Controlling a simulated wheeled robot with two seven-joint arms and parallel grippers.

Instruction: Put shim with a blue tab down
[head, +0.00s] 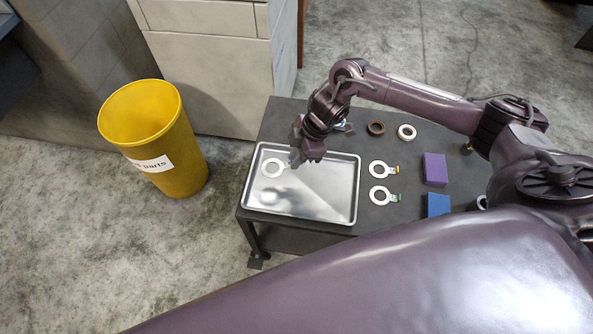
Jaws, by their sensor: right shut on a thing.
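The shim (272,168) is a flat pale ring at the left of the metal tray (330,208). My right gripper (295,160) is shut on its tab end, at the tray's upper part. The fingers cover most of the tab, so its blue colour barely shows. I cannot tell whether the ring touches the tray floor or hangs just above it. My left gripper is not in view.
A shim with a yellow tab (380,169) and one with a green tab (379,196) lie right of the tray. Near them are a purple block (435,169), a blue block (438,205), a brown ring (376,128) and a white ring (407,132). A yellow bin (150,130) stands left.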

